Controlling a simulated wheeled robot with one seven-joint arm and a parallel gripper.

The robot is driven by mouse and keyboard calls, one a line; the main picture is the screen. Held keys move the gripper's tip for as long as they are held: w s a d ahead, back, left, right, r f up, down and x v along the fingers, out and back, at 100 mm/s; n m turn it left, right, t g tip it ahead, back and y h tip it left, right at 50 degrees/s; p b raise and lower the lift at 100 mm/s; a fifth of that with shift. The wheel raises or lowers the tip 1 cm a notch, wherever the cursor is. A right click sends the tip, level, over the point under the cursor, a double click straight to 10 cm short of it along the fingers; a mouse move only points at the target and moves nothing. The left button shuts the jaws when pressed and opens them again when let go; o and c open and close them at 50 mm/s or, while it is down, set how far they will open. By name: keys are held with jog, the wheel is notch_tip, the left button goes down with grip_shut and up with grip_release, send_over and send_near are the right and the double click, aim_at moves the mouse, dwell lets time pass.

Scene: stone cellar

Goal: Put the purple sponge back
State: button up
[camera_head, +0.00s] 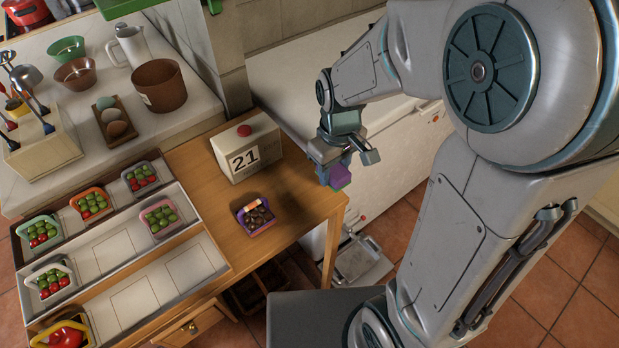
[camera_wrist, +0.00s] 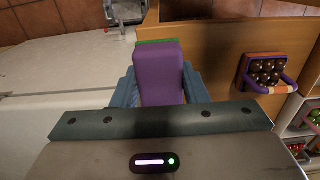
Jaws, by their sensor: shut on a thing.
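The purple sponge (camera_head: 340,177) is held in my gripper (camera_head: 328,170), near the right corner of the wooden table. In the wrist view the sponge (camera_wrist: 159,75) sits between the two blue fingers, and a green strip shows along its far edge. My gripper is shut on it. In the wrist view the sponge is over the table's edge, but its height above the top is hard to tell. No obvious empty place for the sponge stands out in these views.
A purple basket (camera_head: 256,216) of dark round items stands on the wooden table (camera_head: 300,206), beside a calendar block (camera_head: 245,150) reading 21. A white chest (camera_head: 392,150) stands behind the table.

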send_over(309, 187)
notch_tip(309, 187, down, 4)
jog(key=shift+s+r+p, duration=0.15)
jog(key=shift+r+p, duration=0.05)
jog(key=shift+p, duration=0.15)
jog(key=shift+f, duration=2.05)
jog(key=shift+f, duration=0.15)
jog(key=o, duration=0.9)
notch_tip(309, 187, up, 12)
jog(key=s+d+r+m, duration=0.1)
jog(key=d, duration=0.1)
jog(key=s+d+r, duration=0.1)
jog(key=r, duration=0.1)
jog(key=s+d+r+m+t, duration=0.1)
jog(key=s+d, duration=0.1)
jog(key=shift+d+r+m, duration=0.25)
jog(key=shift+d+m, duration=0.05)
jog(key=s+d+m, duration=0.1)
jog(key=s+d, duration=0.1)
jog(key=s+d+r+m+t, duration=0.1)
jog(key=s+d, duration=0.1)
jog(key=s, duration=0.1)
jog(key=s+d+r+m+t, duration=0.1)
jog(key=s+d+m, duration=0.1)
jog(key=s, duration=0.1)
jog(key=shift+s+d+r, duration=0.15)
jog(key=shift+s+d, duration=0.05)
jog(key=shift+s, duration=0.05)
